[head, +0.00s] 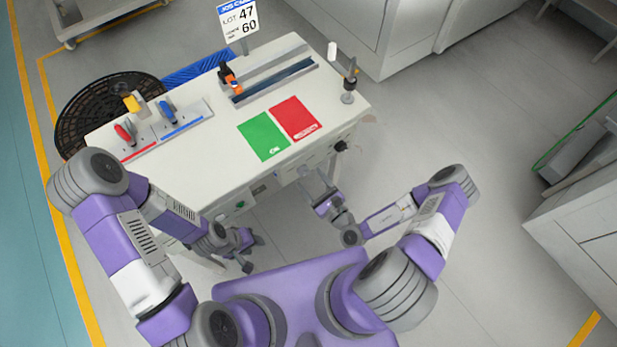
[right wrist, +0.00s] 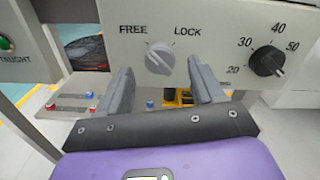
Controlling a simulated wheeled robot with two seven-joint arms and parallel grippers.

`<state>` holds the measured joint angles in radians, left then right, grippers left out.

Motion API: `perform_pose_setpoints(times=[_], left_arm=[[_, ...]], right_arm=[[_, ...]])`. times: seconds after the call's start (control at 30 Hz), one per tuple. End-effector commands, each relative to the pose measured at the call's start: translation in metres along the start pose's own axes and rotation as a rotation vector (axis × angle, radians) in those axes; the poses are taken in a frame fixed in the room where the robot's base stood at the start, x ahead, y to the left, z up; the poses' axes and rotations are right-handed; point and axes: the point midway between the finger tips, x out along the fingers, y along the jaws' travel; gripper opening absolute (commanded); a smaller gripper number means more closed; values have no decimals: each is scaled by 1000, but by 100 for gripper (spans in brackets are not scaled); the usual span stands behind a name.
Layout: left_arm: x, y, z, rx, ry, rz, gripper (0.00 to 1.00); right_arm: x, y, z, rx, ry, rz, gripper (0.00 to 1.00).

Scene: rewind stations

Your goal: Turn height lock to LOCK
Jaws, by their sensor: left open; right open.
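The height lock is a grey knob (right wrist: 159,57) on the pale front panel, below the printed words FREE and LOCK in the right wrist view. Its ridge appears to slant toward FREE at the upper left. My right gripper (right wrist: 160,65) is open and empty, with one finger on each side of the knob and the knob framed in the gap. I cannot tell if the fingers touch it. In the head view my right gripper (head: 322,188) is just in front of the table's front panel. My left gripper (head: 250,254) is open, low by the table's left front.
A black dial (right wrist: 266,61) with numbers sits right of the knob. A green button (right wrist: 5,43) is on the panel at left. The white table (head: 215,150) carries green (head: 263,137) and red (head: 294,118) mats and levers. Floor right of the table is clear.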

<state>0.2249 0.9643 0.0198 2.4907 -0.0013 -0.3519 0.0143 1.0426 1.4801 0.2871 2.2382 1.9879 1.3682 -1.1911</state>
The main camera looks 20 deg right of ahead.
Motion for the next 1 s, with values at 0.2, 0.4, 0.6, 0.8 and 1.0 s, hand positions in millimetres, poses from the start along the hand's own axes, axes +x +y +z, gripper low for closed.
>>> perform_pose_setpoints(times=[0.2,0.4,0.6,0.8,1.0], left_arm=[[5,-2,0,0,0,0,43],[5,-2,0,0,0,0,43],[5,-2,0,0,0,0,43],[5,-2,0,0,0,0,43],[5,-2,0,0,0,0,43]], right_arm=[[21,0,0,0,-1,1,67],[24,0,0,0,0,1,67],[24,0,0,0,0,2,52],[23,0,0,0,0,2,21],[23,0,0,4,0,2,11]])
